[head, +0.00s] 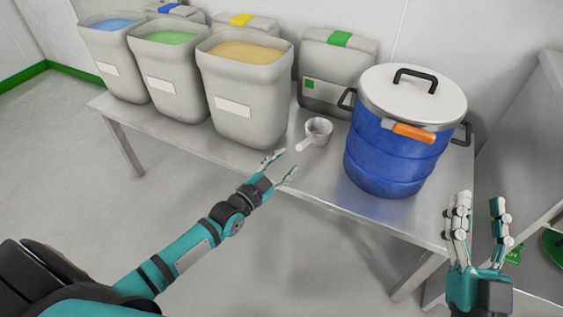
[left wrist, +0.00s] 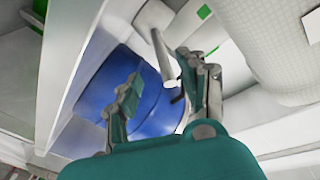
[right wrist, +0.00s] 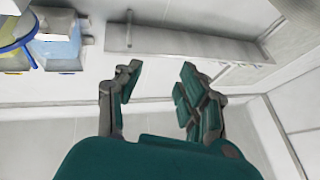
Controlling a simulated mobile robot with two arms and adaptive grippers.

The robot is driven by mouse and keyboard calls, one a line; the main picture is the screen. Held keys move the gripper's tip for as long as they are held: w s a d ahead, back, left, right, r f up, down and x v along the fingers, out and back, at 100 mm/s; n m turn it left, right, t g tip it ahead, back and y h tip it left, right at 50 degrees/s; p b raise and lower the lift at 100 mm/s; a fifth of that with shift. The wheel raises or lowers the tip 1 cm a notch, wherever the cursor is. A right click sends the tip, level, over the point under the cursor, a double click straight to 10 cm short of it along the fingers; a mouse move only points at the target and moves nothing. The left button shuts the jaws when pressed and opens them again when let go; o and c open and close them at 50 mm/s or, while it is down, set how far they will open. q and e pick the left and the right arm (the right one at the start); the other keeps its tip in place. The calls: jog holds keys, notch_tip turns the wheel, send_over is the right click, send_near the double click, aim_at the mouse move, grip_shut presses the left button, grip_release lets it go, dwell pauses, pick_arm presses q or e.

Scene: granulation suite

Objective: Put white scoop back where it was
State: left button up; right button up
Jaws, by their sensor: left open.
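The white scoop (head: 317,132) lies on the steel table between the bin of tan powder and the blue drum, its handle pointing toward the front left. In the left wrist view the scoop (left wrist: 165,55) shows with its handle between and just beyond the fingers. My left gripper (head: 289,163) is open and empty, close to the handle end at the table's front edge; I see no contact. My right gripper (head: 482,198) is open and empty, in front of the table's right end. In the right wrist view its fingers (right wrist: 158,80) are apart with nothing between them.
The steel table (head: 310,178) holds open bins of blue (head: 112,26), green (head: 163,38) and tan powder (head: 247,53). A closed bin with a green label (head: 338,75) stands behind the scoop. The blue drum (head: 398,150) has a white lid and an orange-handled item on its rim.

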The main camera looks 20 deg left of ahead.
pick_arm(q)
jog(key=shift+s+a+r, duration=0.1)
jog(key=shift+s, duration=0.25)
jog(key=s+d+r+n+t+h, duration=0.2)
jog(key=s+d+r+n, duration=0.1)
jog(key=s+d+r, duration=0.7)
jog(key=s+r+n+t, duration=0.1)
jog(key=s+r, duration=0.1)
jog(key=r, duration=0.4)
jog(key=s+d+r+n+t, duration=0.1)
jog(key=s+r+n, duration=0.1)
jog(key=r, duration=0.4)
jog(key=shift+s+r+y, duration=0.3)
jog(key=shift+s, duration=0.45)
